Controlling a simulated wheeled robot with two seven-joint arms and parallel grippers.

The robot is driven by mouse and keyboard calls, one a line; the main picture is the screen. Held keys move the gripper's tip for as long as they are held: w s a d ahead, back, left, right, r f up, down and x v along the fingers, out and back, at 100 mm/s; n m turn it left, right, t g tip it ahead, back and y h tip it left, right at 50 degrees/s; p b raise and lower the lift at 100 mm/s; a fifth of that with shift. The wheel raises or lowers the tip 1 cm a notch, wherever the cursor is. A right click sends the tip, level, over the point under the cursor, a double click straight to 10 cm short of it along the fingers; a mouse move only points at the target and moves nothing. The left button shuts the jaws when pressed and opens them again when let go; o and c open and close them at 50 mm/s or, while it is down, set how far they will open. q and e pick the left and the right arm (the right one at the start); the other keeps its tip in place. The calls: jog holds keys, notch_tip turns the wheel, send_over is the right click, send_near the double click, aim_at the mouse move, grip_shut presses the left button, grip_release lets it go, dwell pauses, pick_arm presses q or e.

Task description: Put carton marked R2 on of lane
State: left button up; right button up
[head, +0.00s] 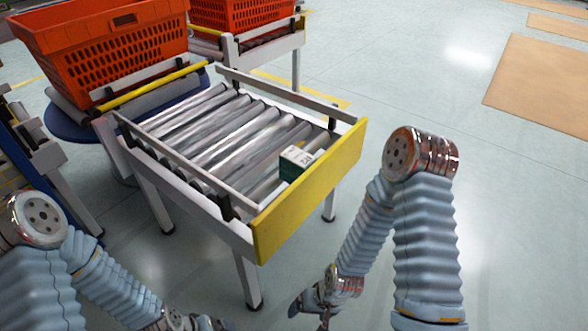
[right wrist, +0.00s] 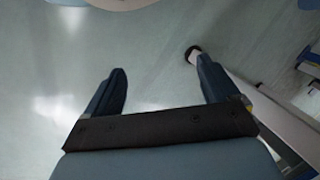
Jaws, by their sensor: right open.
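The carton marked R2 (head: 298,158) is small, with a white, dark-lettered top and a dark green side. It sits on the rollers of the lane (head: 215,125), close to the yellow end plate (head: 310,190). My right gripper (head: 314,308) hangs low in front of the lane, below roller height and apart from the carton. In the right wrist view its two fingers (right wrist: 161,75) are spread with only floor between them. My left gripper (head: 212,324) shows partly at the bottom edge of the head view; its jaws are unclear.
An orange tote (head: 105,50) stands behind the lane at the left, and a second orange tote (head: 240,14) is farther back. The lane has side rails and grey legs (head: 246,280). The floor (head: 440,90) to the right is open, with tan patches.

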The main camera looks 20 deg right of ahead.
jog(key=w+d+r+m+b, duration=0.2)
jog(key=w+d+r+m, duration=0.1)
jog(key=w+d+m, duration=0.25)
jog(key=m+t+y+b, duration=0.5)
jog(key=m+t, duration=0.4)
jog(key=m, duration=1.1)
send_near(296, 155)
jog(key=shift+t, duration=0.4)
jog(key=w+a+f+b, duration=0.2)
jog(key=shift+w+a+f, duration=0.2)
jog(key=shift+w+f, duration=0.05)
jog(key=b+x, duration=0.1)
jog(key=x, duration=0.4)
jog(key=shift+w+a, duration=0.15)
jog(key=shift+w, duration=0.15)
jog(key=c, duration=1.2)
jog(key=shift+r, duration=0.15)
